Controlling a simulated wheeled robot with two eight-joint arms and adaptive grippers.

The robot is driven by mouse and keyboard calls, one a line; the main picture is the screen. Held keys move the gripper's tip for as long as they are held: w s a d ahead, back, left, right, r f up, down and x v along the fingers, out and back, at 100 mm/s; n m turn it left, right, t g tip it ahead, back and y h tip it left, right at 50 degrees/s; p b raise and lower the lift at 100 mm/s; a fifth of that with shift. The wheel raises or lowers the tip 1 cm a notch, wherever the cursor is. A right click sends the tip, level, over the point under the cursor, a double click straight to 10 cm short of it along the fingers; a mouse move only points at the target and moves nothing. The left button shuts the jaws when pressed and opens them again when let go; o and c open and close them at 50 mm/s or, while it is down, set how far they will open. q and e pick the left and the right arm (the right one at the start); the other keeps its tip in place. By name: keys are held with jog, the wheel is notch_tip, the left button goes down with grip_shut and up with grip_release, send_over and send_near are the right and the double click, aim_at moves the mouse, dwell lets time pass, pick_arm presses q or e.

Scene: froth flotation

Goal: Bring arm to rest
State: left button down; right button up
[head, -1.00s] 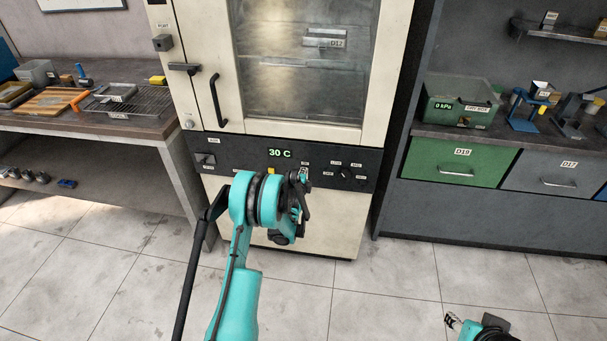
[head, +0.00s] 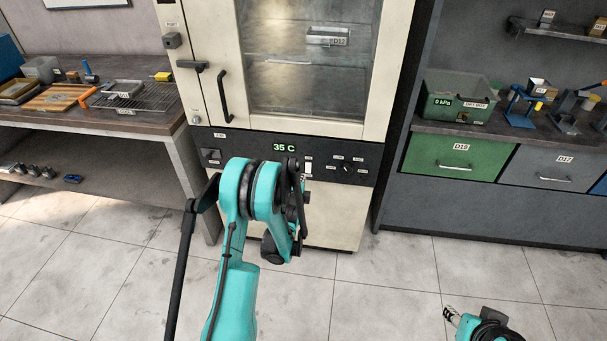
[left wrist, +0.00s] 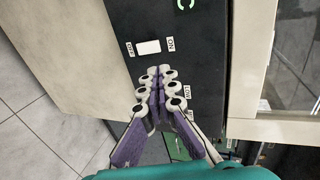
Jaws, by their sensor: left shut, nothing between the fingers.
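My left arm (head: 236,245) reaches up in front of the control panel of a cream cabinet oven (head: 315,205). In the head view the arm's links mostly hide my left gripper. In the left wrist view the left gripper (left wrist: 158,72) is shut and empty, its fingertips together in front of the dark panel (left wrist: 120,15). A white rocker switch (left wrist: 149,47) marked ON and OFF lies just beyond the tips; I see no contact. The switch also shows in the head view (head: 309,168). My right gripper (head: 450,314) is low at the bottom right; its opening is unclear.
The oven display (head: 284,148) reads 35 C, and its glass door (head: 300,75) is closed. A bench (head: 150,122) with a wire rack and trays stands left. A dark counter with a green drawer (head: 450,160) and a green box (head: 458,100) stands right. Tiled floor lies open in front.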

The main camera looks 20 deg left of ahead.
pick_arm(q)
jog(key=shift+s+d+r, duration=0.15)
jog(key=shift+s, duration=0.25)
jog(key=s+d+r+n+g+h, duration=0.1)
jog(key=s+d+r+n+g, duration=0.1)
jog(key=s+d+r+n, duration=0.35)
jog(key=s+d+r+n+g+h, duration=0.1)
jog(key=s+d+r+n, duration=0.1)
jog(key=s+d+r, duration=0.45)
jog(key=s+d+r+n+g+h, duration=0.1)
jog(key=s+d+n, duration=0.1)
jog(key=s, duration=0.9)
jog(key=s+d+r+n+g+h, duration=0.1)
jog(key=s+n, duration=0.4)
jog(key=s, duration=0.6)
jog(key=d+r+g, duration=0.1)
jog(key=d, duration=0.1)
jog(key=shift+s+d+g, duration=0.2)
jog(key=shift+d+g, duration=0.1)
